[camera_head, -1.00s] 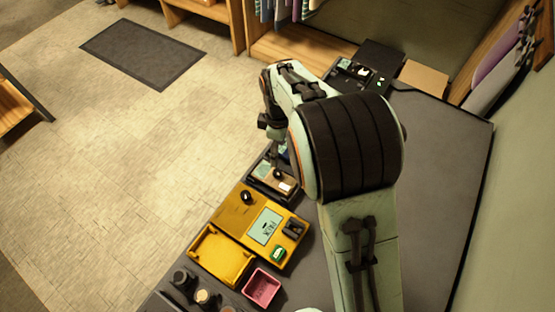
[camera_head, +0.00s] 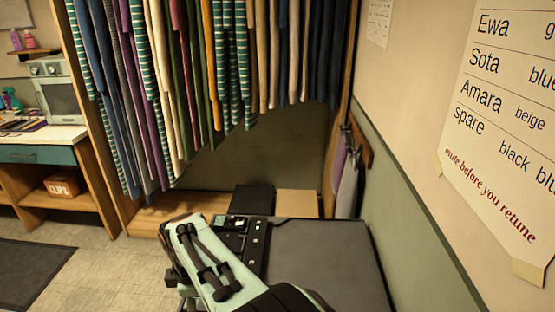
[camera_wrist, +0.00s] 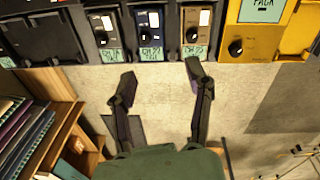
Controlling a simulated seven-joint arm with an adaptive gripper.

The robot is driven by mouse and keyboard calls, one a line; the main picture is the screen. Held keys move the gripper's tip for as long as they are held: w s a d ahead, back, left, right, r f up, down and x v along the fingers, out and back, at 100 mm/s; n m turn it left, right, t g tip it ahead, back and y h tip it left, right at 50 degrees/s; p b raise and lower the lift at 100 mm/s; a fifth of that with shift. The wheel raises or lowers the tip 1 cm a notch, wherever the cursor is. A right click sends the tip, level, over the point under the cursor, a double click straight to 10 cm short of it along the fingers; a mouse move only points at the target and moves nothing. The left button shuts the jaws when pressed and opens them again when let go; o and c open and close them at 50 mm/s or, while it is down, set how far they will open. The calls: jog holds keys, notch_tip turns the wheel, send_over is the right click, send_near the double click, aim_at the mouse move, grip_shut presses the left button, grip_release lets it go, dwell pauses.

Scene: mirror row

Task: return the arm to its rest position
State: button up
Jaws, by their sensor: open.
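My gripper (camera_wrist: 160,82) is open in the wrist view. Its two dark fingers are spread apart, with only pale floor showing between them. The fingertips lie just short of a row of small boxes in the picture, and nothing is held. In the head view my pale green arm shows at the bottom, in front of a dark grey table (camera_head: 325,265). My fingers cannot be made out there.
The row holds a black unit (camera_wrist: 103,38), a blue unit (camera_wrist: 149,32), a brown unit (camera_wrist: 194,35) and a yellow box (camera_wrist: 250,41). A wooden shelf (camera_wrist: 75,125) stands at left. Striped and plain cloths (camera_head: 190,80) hang beyond the table; a wall list (camera_head: 505,130) is at right.

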jog(key=w+d+r+m+t+y, duration=0.1)
jog(key=w+d+r+m+t, duration=0.15)
jog(key=d+r, duration=0.8)
jog(key=s+d+r+m, duration=0.1)
jog(key=s+d+m, duration=0.55)
jog(key=d, duration=0.45)
jog(key=s+d+f+m+g, duration=0.1)
jog(key=s+f+m, duration=0.1)
jog(key=s, duration=0.3)
jog(key=s+d+f+m+g, duration=0.1)
jog(key=s+f+m, duration=0.1)
jog(key=s+m, duration=0.2)
jog(key=s+d+f+m+g+h, duration=0.1)
jog(key=s+d+f+m, duration=0.1)
jog(key=s, duration=0.5)
jog(key=shift+s+f+m, duration=0.4)
jog(key=shift+f+m, duration=0.1)
jog(key=shift+m, duration=0.4)
jog(key=shift+d+g, duration=0.1)
jog(key=shift+g, duration=0.15)
